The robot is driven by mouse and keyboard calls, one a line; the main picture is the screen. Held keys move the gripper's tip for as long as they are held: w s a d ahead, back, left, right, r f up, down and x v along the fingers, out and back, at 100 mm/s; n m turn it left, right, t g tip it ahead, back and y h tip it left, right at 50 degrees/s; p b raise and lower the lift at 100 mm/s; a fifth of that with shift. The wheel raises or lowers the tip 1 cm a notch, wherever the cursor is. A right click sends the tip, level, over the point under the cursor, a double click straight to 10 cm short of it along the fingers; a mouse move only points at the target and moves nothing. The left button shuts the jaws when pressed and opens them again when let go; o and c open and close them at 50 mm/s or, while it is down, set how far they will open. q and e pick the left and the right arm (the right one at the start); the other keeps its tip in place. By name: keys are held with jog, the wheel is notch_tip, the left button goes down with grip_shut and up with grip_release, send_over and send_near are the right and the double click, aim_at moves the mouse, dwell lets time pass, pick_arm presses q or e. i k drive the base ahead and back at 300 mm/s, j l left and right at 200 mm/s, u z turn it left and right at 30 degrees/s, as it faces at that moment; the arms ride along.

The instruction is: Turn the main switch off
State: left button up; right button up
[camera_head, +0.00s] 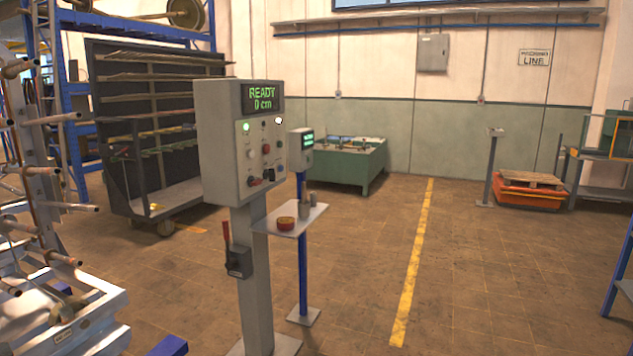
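A grey control panel (222,150) stands on a grey post in the middle left of the head view. Its display (263,97) reads "READY 0 cm" in green. Below it are a lit green lamp (246,127), a white lamp (278,120), and several small knobs and buttons. A red knob (255,182) sits low on the panel face. A dark switch box (239,263) with a raised red lever (226,236) is mounted lower on the post. I cannot tell from labels which control is the main switch. Neither of my grippers is in view.
A blue post with a small display (301,148) stands behind. A metal rack (45,215) crowds the left. Open tiled floor (480,290) with a yellow line (412,270) lies right.

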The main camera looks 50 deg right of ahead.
aim_at(251, 181)
jog(key=z, duration=1.3)
jog(key=u, duration=0.25)
jog(key=i+l+u, duration=0.4)
jog(key=l, duration=0.2)
jog(key=l+u, duration=0.2)
jog(key=l, duration=0.15)
jog(key=i+l+u, duration=0.2)
jog(key=l, duration=0.15)
jog(key=k, duration=0.05)
